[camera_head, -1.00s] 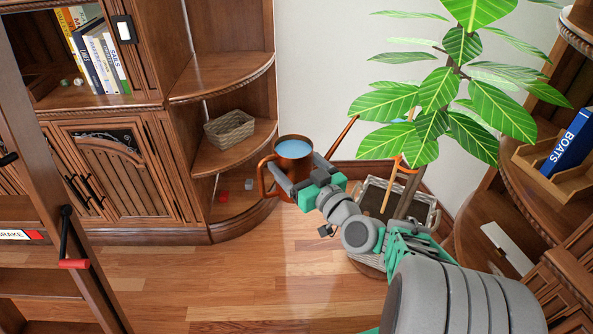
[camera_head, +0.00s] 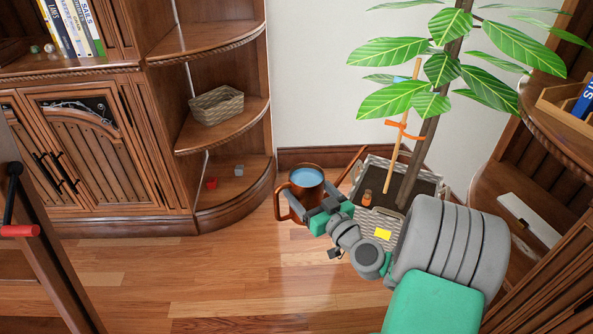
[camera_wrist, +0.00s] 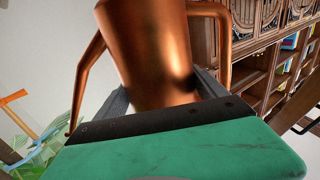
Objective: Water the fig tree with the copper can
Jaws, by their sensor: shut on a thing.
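The copper can (camera_head: 306,183) is filled with water and stands upright in my gripper (camera_head: 318,207), just left of the fig tree's basket planter. My gripper is shut on the can's body, which also shows close up in the wrist view (camera_wrist: 148,50). The can's spout (camera_head: 352,163) points right toward the planter. The fig tree (camera_head: 428,140) rises from dark soil in the woven planter (camera_head: 375,226), tied to a stake with an orange band. A small orange-brown object (camera_head: 367,198) stands on the soil. Part of the planter is hidden behind my arm.
A wooden corner shelf (camera_head: 235,205) stands left of the can, with a wicker basket (camera_head: 215,105) and small red and grey blocks. A curved bookcase (camera_head: 500,170) stands close on the right. Wood floor (camera_head: 230,280) is clear in front.

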